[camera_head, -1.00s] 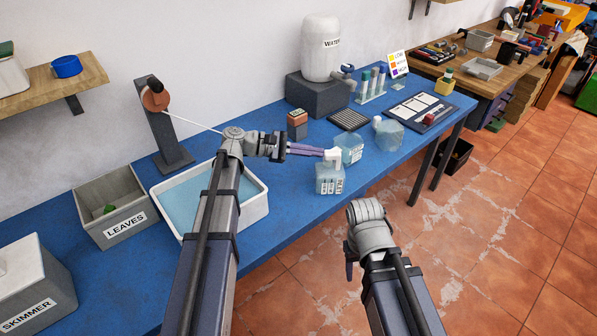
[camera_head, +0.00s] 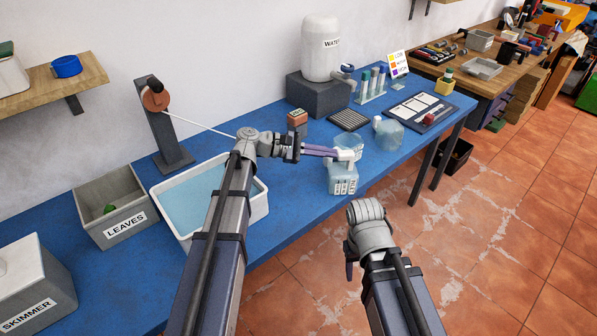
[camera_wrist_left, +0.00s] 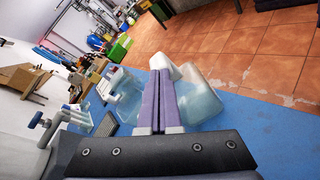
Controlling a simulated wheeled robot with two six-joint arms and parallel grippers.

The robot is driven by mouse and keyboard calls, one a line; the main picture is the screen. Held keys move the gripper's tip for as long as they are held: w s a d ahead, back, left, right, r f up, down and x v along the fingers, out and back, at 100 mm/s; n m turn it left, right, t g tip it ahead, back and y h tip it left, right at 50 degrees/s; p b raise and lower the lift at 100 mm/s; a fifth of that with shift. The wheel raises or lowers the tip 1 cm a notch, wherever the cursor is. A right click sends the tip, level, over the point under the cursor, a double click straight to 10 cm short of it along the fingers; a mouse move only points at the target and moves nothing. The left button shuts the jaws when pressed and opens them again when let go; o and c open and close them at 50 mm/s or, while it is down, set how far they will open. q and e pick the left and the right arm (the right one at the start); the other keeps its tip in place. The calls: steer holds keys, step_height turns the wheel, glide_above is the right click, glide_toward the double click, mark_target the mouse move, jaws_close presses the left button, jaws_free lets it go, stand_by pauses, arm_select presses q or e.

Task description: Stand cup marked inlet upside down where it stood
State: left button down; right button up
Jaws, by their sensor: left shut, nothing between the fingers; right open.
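A translucent pale-blue cup (camera_head: 343,181) with a white label stands near the table's front edge; I cannot read the label surely. A white part at its top is by the tips of my left gripper (camera_head: 334,153). That gripper is shut with nothing between its fingers; touching or apart is unclear. In the left wrist view, the shut purple fingers (camera_wrist_left: 160,96) lie beside a translucent cup (camera_wrist_left: 198,100). A second cup (camera_head: 351,142) is just behind, partly hidden. A third cup (camera_head: 388,135) stands further right. My right gripper (camera_head: 350,262) is open, low in front of the table, mostly hidden by its wrist.
A water tank (camera_head: 320,48) on a grey block, a dark grid (camera_head: 348,119), a tube rack (camera_head: 371,95) and a dark-edged board (camera_head: 420,112) stand behind and right. A white basin (camera_head: 262,203) lies left under my left arm. Blue table left of the front cup is bare.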

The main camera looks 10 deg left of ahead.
mark_target(353, 155)
arm_select(q)
steer(key=shift+w+d, duration=0.25)
steer(key=shift+d, duration=1.6)
steer(key=shift+w+d, duration=0.2)
steer(key=shift+d, duration=1.65)
steer(key=shift+s+a+r+p, duration=0.15)
steer(key=shift+a+r+p, duration=0.6)
steer(key=shift+a, duration=0.25)
steer(key=shift+s+a+r+p, duration=0.1)
steer(key=shift+a+r+p, duration=0.65)
steer(key=shift+a, duration=0.25)
steer(key=shift+s+a+r+p, duration=0.1)
steer(key=shift+a+r+p, duration=0.15)
steer(key=shift+a, duration=0.25)
steer(key=shift+a+r+p, duration=0.25)
steer(key=shift+a, duration=0.25)
